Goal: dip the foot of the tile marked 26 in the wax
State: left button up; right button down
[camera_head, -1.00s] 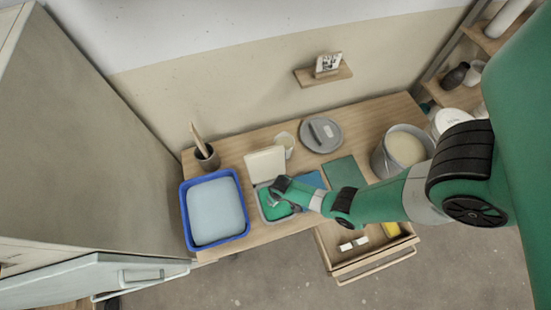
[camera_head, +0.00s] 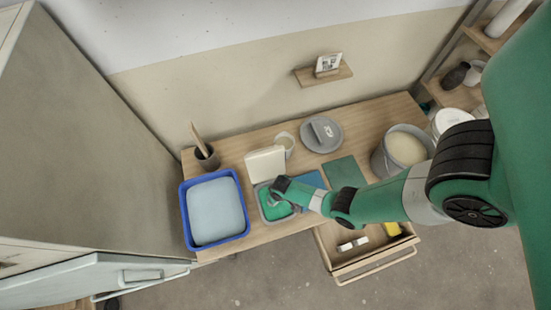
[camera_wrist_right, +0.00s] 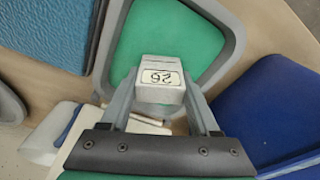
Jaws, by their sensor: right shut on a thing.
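The tile marked 26 (camera_wrist_right: 158,78) is a small pale block with a dark-framed label, seen in the right wrist view. My right gripper (camera_wrist_right: 160,100) is shut on it, one finger on each side. The tile is over the small grey tray with a green surface (camera_wrist_right: 128,30), which also shows in the head view (camera_head: 269,214) beside the blue tub. I cannot tell whether the tile's foot touches the green surface. In the head view my right gripper (camera_head: 276,193) is over this tray and hides part of it. My left gripper is not in view.
The blue tub (camera_head: 184,216) stands left of the tray, and a cream panel (camera_head: 265,163) stands behind it. A cup (camera_head: 285,141), grey lid (camera_head: 321,134), green board (camera_head: 345,171) and bucket (camera_head: 379,162) are on the table. A drawer (camera_head: 374,265) is open in front.

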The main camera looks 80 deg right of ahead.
jog(key=shift+r, duration=0.1)
dwell(0.5)
jog(key=shift+r+p, duration=1.3)
jog(key=shift+p, duration=0.1)
jog(key=shift+r, duration=0.1)
dwell(0.3)
notch_tip(320, 180, up, 5)
jog(key=p, duration=0.4)
jog(key=shift+f+p, duration=0.2)
jog(key=shift+p, duration=0.15)
jog(key=shift+f, duration=0.1)
jog(key=shift+s, duration=0.1)
